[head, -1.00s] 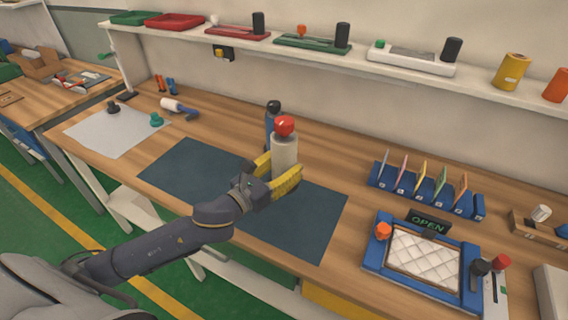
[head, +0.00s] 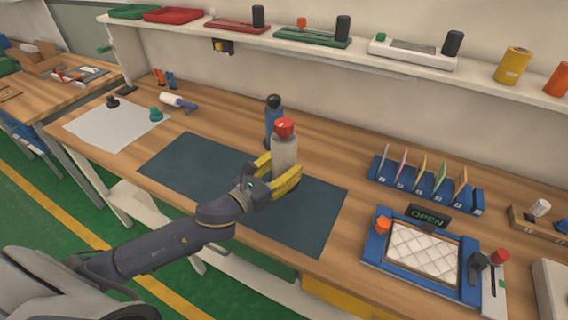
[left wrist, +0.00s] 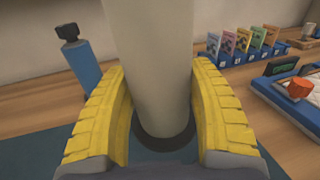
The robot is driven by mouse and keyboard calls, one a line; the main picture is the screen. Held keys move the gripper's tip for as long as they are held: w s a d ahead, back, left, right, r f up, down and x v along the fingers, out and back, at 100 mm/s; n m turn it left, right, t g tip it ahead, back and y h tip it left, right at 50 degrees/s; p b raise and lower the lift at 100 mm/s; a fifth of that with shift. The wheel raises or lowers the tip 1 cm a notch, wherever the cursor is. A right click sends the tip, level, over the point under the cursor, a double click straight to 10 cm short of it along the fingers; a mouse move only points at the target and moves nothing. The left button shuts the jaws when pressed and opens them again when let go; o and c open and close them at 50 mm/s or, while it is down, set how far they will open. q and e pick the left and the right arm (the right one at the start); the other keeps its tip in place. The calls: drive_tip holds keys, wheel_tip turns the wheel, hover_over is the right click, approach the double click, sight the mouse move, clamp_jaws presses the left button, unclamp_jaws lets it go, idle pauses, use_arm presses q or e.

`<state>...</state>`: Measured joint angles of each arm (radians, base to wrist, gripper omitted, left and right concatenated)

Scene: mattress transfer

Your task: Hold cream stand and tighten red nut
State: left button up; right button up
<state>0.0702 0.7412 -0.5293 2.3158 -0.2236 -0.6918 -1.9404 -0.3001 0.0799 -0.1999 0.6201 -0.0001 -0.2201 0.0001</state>
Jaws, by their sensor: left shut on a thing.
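The cream stand (head: 284,158) stands upright on the dark blue mat, with the red nut (head: 285,127) on its top. My left gripper (head: 277,178) has its yellow fingers around the lower part of the stand and is shut on it. In the left wrist view the stand (left wrist: 152,60) rises between the two yellow fingers (left wrist: 160,115); its dark base shows below, and the red nut is out of that picture. My right gripper is not in view.
A blue bottle-like thing with a black top (head: 274,118) stands just behind the stand. A blue rack of coloured cards (head: 425,187) and a blue frame with a quilted white pad (head: 422,258) lie to the right. The dark mat (head: 190,170) is bare left of the gripper.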

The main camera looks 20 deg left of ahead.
use_arm(q)
drive_tip(key=shift+f, duration=4.35)
